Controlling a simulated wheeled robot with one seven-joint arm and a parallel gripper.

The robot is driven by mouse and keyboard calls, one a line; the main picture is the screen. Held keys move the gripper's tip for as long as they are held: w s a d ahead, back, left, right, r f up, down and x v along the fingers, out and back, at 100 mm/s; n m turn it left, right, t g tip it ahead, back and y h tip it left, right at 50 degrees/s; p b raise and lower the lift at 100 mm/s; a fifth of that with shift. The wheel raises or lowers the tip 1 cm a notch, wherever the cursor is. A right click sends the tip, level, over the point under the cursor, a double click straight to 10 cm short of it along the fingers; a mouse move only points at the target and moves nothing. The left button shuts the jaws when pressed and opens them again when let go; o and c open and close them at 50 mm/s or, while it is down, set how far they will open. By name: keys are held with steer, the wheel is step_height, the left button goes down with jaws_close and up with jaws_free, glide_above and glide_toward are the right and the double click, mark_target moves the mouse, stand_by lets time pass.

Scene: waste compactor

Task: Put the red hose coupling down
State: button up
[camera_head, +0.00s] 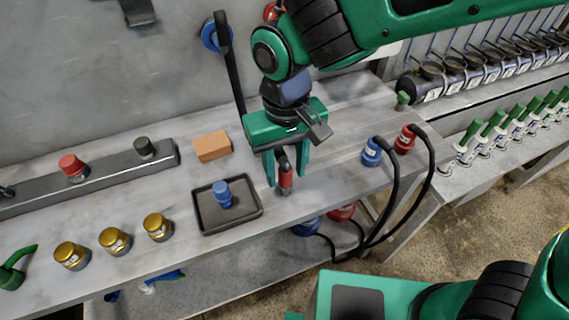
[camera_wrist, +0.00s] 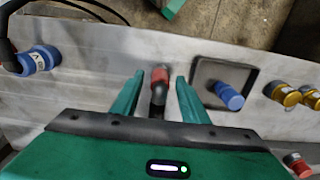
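The red hose coupling (camera_head: 285,177) has a red body and a dark upper part. It appears to stand on the metal bench (camera_head: 327,178) near the front edge, to the right of the dark tray. My gripper (camera_head: 286,180) points down over it with one finger on each side. In the wrist view the coupling (camera_wrist: 160,77) sits between the spread fingertips (camera_wrist: 160,76), with a visible gap on both sides. The gripper is open and apart from it. The coupling's lower end is partly hidden.
A dark tray (camera_head: 239,219) holding a blue coupling (camera_head: 222,192) is just to the left. An orange block (camera_head: 212,146) lies behind it. Several gold-capped pieces (camera_head: 115,241) stand further left. Blue (camera_head: 372,152) and red (camera_head: 405,139) hose ends stand on the right. Bench between is clear.

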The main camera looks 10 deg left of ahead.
step_height(320, 180, up, 12)
steer(key=shift+r, duration=0.1)
stand_by(0.7)
steer(key=w+d+f+m, duration=0.1)
steer(key=w+d+m, duration=0.2)
steer(key=d, duration=1.1)
steer(key=w+d+f+m, duration=0.2)
steer(key=w+d+m, duration=0.15)
steer(key=d, duration=1.05)
steer(key=s+d+f+m, duration=0.2)
steer(key=s+d, duration=0.4)
steer(key=d, duration=0.3)
steer(key=s+d+f+m, duration=0.3)
steer(key=s+d+m, duration=0.1)
steer(key=s+d, duration=0.3)
steer(key=d, duration=0.2)
steer(key=shift+s+d, duration=0.25)
steer(key=shift+d, duration=0.1)
